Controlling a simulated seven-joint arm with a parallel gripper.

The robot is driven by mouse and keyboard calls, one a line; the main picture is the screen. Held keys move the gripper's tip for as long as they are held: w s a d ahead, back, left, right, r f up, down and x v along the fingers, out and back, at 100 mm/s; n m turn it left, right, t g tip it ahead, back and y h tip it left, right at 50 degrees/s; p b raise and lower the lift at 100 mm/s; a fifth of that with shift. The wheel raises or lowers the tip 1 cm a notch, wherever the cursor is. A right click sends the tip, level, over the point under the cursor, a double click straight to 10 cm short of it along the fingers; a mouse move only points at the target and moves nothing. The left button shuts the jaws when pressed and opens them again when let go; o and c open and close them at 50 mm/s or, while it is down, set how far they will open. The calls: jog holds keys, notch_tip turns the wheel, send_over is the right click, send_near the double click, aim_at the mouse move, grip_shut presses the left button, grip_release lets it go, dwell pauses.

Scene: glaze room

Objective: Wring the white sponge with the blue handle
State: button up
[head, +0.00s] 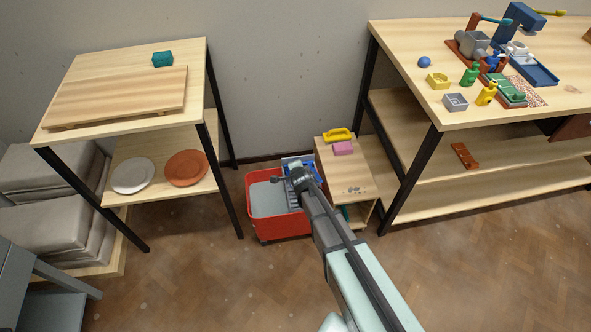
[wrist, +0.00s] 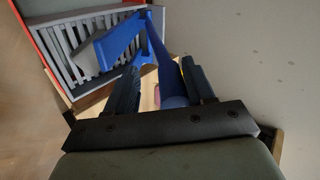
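The red bucket (head: 282,225) stands on the floor, with grey water or a grey panel on its left side. A slatted grey wringer (wrist: 75,50) sits at its red rim in the wrist view. A pale grey-white block (wrist: 86,57), apparently the sponge, lies over the slats beside a blue bracket. A blue handle (wrist: 165,75) runs from that bracket down between my fingers and ends in a rounded part. My gripper (wrist: 160,80) is open around it, with a gap on the left; contact on the right is unclear. In the head view my gripper (head: 299,177) hides part of the wringer.
A low wooden stand (head: 357,178) right of the bucket holds a pink block (head: 343,148) and a yellow-handled thing (head: 338,134). A left table (head: 90,75) and a loaded workbench (head: 400,40) flank the bucket. The front floor is clear apart from my arm.

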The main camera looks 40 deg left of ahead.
jog(key=v, duration=1.4)
